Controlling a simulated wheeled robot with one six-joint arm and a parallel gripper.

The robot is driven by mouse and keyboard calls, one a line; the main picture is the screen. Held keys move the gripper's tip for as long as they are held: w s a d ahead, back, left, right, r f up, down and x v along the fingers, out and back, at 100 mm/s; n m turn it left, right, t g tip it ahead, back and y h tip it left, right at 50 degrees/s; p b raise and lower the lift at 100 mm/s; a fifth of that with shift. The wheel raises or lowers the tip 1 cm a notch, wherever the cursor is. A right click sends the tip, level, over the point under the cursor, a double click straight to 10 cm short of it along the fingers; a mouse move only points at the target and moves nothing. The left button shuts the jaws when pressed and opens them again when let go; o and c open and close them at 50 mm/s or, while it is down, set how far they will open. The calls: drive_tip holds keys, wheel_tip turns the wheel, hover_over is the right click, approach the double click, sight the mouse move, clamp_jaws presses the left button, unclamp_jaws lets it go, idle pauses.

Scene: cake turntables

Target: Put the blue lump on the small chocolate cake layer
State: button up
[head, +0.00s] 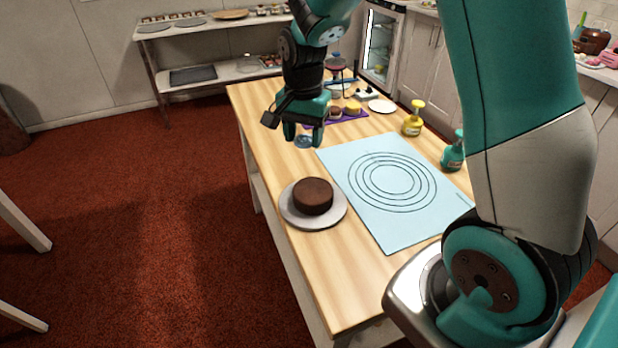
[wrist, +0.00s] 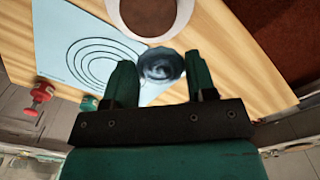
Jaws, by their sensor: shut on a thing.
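The small chocolate cake layer (head: 313,196) is a plain brown round on a pale round turntable (head: 291,216) near the table's left edge. The cake also shows at the top of the wrist view (wrist: 150,14), cut by the frame. My gripper (head: 304,133) is beyond the cake in the head view, pointing down. The blue lump (wrist: 160,64) is round, dark blue and glossy, and sits between my two fingers in the wrist view. It shows as a small blue shape (head: 303,142) at the fingertips in the head view. I cannot tell its clearance above the table.
A light blue mat (head: 330,160) with dark rings lies right of the cake. A yellow bottle (head: 412,120) and a teal bottle (head: 453,152) stand along the right edge. A purple mat (head: 340,118) with small items lies behind my gripper. My arm hides the near right.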

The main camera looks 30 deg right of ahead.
sight(313, 189)
drive_tip(key=r+m, duration=0.2)
drive_tip(key=d+r+m+p, duration=0.1)
drive_tip(key=r+m, duration=0.1)
drive_tip(key=s+r+m+p, duration=0.1)
drive_tip(key=r+m, duration=0.1)
drive_tip(key=shift+s+d+r, duration=0.1)
drive_tip(key=shift+d+r, duration=0.05)
drive_tip(key=shift+r, duration=0.25)
drive_tip(key=shift+s+r+m, duration=0.1)
drive_tip(key=shift+r+m, duration=0.1)
drive_tip(key=shift+m, duration=0.2)
drive_tip(key=shift+s+f, duration=0.1)
drive_tip(key=shift+f, duration=0.25)
wheel_tip(313, 189, down, 19)
drive_tip(key=shift+f+p, duration=0.1)
drive_tip(key=shift+p, duration=0.7)
drive_tip(key=shift+f, duration=0.1)
drive_tip(key=o, duration=0.9)
drive_tip(key=shift+c, duration=0.2)
drive_tip(key=shift+o, duration=0.2)
